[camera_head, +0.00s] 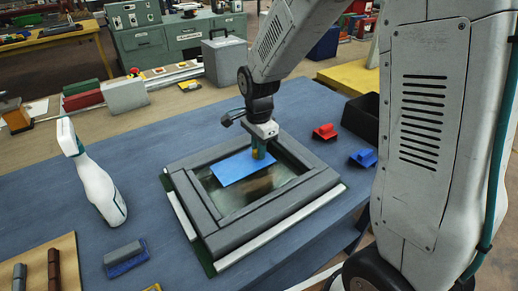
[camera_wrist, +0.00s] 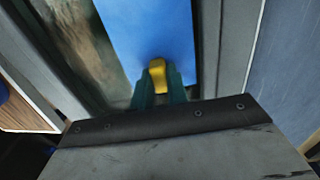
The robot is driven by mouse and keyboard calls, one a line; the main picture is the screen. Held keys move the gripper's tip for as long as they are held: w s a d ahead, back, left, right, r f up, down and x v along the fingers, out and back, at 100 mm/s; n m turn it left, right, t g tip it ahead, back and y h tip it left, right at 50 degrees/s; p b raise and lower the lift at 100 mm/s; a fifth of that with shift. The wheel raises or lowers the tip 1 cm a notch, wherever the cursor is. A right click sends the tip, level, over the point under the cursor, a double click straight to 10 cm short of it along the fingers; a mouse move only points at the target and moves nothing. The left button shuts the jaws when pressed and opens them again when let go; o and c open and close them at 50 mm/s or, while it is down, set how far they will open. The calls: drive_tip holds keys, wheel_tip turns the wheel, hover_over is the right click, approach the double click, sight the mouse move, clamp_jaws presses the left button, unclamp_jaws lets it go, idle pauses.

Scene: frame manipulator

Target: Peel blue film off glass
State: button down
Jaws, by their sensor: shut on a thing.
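The blue film (camera_head: 236,169) covers the upper part of the glass (camera_head: 243,197) inside a dark grey frame (camera_head: 217,239). The film also shows in the wrist view (camera_wrist: 150,35), running away from the fingers. My gripper (camera_head: 260,152) points down over the far right part of the frame opening, at the film's right end. In the wrist view its green fingers (camera_wrist: 157,84) are shut on a yellow tab (camera_wrist: 157,75) at the near edge of the film. I cannot tell whether the film's edge is lifted off the glass.
A white spray bottle (camera_head: 98,187) stands left of the frame. A grey-blue block (camera_head: 124,258) lies front left; red (camera_head: 325,132) and blue (camera_head: 363,158) clamp-like pieces and a black bin (camera_head: 361,117) lie right. The blue tabletop (camera_head: 160,145) is clear behind the frame.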

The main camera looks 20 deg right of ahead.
drive_tip(key=shift+r, duration=3.3)
drive_tip(key=shift+d, duration=0.1)
